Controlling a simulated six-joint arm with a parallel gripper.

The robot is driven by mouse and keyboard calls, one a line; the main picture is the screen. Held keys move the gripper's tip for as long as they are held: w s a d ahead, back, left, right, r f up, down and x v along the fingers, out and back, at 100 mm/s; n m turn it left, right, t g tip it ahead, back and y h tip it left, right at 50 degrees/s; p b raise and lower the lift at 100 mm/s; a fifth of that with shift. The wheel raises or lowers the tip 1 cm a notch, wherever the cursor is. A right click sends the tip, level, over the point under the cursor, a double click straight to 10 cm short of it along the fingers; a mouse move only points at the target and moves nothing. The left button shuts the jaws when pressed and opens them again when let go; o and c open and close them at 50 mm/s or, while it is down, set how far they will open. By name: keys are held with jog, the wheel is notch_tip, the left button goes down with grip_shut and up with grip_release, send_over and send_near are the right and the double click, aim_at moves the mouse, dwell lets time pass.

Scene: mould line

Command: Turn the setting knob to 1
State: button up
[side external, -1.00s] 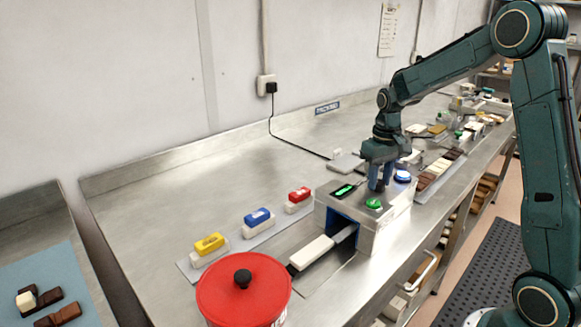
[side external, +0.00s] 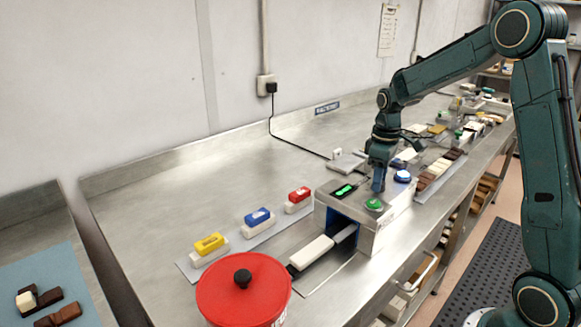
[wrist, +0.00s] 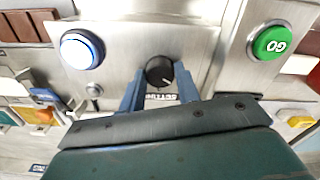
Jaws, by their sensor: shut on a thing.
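The setting knob (wrist: 160,72) is a small black dial with a pale pointer line, on the steel top of the machine (side external: 391,226). In the wrist view the pointer slants toward the lower right. My gripper (wrist: 160,80) has its two blue fingers on either side of the knob and is shut on it. In the side view my gripper (side external: 378,185) reaches straight down to the machine top and hides the knob. A "SETTING" label (wrist: 161,97) is partly covered by my gripper. I cannot read any scale numbers.
A green GO button (wrist: 271,41) and a blue-white button (wrist: 82,49) flank the knob. A lit green display (side external: 343,191) is beside it. A red lidded pot (side external: 243,290) stands in front.

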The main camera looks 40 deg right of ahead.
jog(key=o, duration=1)
jog(key=shift+r, duration=0.2)
notch_tip(320, 180, up, 14)
jog(key=shift+f, duration=0.25)
jog(key=shift+a, duration=0.1)
